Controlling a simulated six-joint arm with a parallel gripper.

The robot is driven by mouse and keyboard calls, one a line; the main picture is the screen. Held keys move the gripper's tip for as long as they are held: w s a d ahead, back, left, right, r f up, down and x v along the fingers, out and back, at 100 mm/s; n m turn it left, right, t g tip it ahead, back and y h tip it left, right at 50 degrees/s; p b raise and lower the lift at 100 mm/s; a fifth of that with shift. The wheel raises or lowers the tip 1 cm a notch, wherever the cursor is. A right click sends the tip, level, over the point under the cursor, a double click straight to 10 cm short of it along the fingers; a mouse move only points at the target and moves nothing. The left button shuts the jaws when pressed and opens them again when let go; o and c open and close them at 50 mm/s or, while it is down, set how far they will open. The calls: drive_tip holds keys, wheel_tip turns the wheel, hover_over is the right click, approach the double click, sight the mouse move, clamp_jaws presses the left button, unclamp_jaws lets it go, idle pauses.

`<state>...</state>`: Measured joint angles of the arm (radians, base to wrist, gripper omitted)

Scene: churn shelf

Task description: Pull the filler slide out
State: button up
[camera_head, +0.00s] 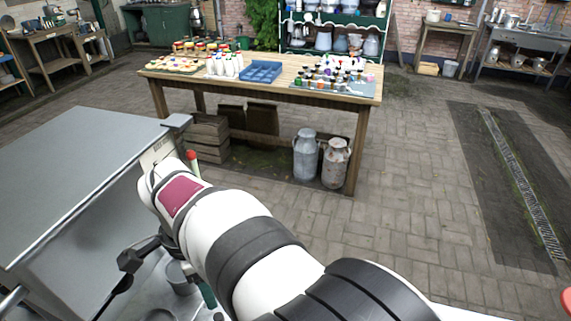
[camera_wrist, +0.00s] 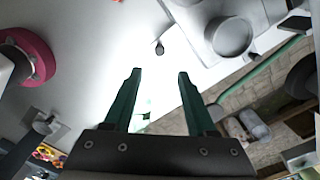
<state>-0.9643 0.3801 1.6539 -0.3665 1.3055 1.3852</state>
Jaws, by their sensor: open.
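The filler appears to be the large grey metal cabinet (camera_head: 85,170) at the left of the head view, with a small label on its corner and a red-knobbed lever (camera_head: 191,155) beside it. I cannot make out the slide for certain. In the wrist view, a small dark knob on a thin stem (camera_wrist: 159,48) shows beyond my fingertips, against a bright pale surface. A round grey metal part (camera_wrist: 232,37) is to its right. My gripper (camera_wrist: 159,76) is open, its two green fingers apart with nothing between them. My arm hides much of this area in the head view.
A wooden table (camera_head: 270,85) with bottles and a blue tray (camera_head: 261,72) stands behind. Two milk cans (camera_head: 305,155) and a wooden crate (camera_head: 207,138) are beneath it. The paved floor at the right is clear.

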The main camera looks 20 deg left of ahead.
wheel_tip(320, 180, down, 12)
drive_tip(key=shift+c, duration=0.4)
clamp_jaws()
idle(1.1)
drive_tip(key=shift+d, duration=0.15)
